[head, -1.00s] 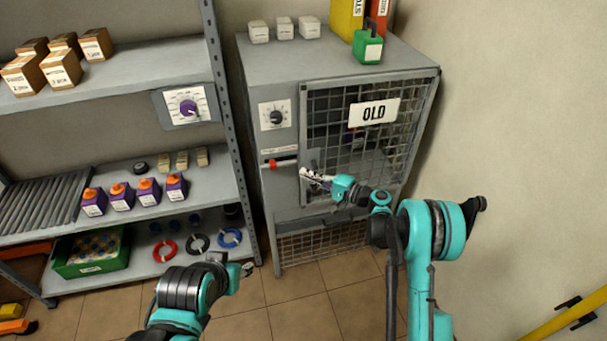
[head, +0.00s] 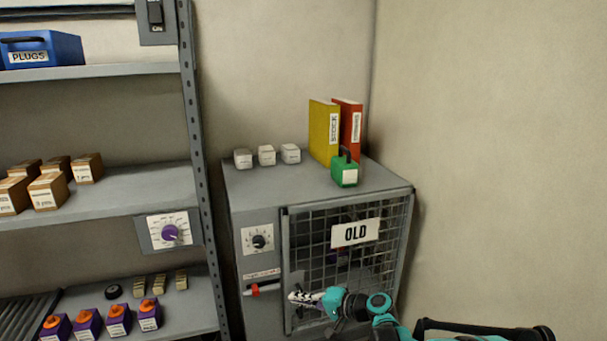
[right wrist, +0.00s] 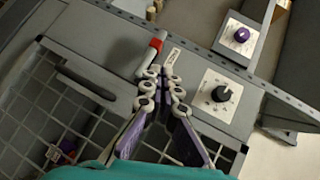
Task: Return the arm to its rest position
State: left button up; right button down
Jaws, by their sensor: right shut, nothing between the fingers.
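My right gripper (head: 293,297) is shut and empty in front of the grey cabinet (head: 240,207), near the left edge of its mesh door (head: 378,262) marked OLD. In the right wrist view the gripper's fingertips (right wrist: 162,72) are together, close to a red-tipped handle (right wrist: 155,47) on the cabinet front. The same red handle (head: 264,288) shows in the head view left of the fingertips, with a gap between. The door looks closed. My left gripper is out of view.
A dial (head: 258,241) is on the cabinet front. On top stand white blocks (head: 267,156), a green box (head: 344,172), a yellow binder (head: 323,131) and a red binder (head: 350,130). Shelves (head: 120,188) with boxes and purple batteries (head: 118,320) stand at left. The wall at right is bare.

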jog(key=s+d+r+n+h, duration=0.1)
jog(key=s+d+r+h, duration=0.15)
jog(key=s, duration=0.45)
jog(key=s+d+r+n+h, duration=0.1)
jog(key=s+d+r+h, duration=0.2)
jog(key=s, duration=0.5)
jog(key=s+d+f+n+h, duration=0.1)
jog(key=s+d+f+h, duration=0.1)
jog(key=s+d, duration=0.5)
jog(key=s+d+f+n+h, duration=0.1)
jog(key=s+d+f+h, duration=0.2)
jog(key=s, duration=0.8)
jog(key=d+h, duration=0.2)
jog(key=d, duration=0.2)
jog(key=shift+a, duration=0.1)
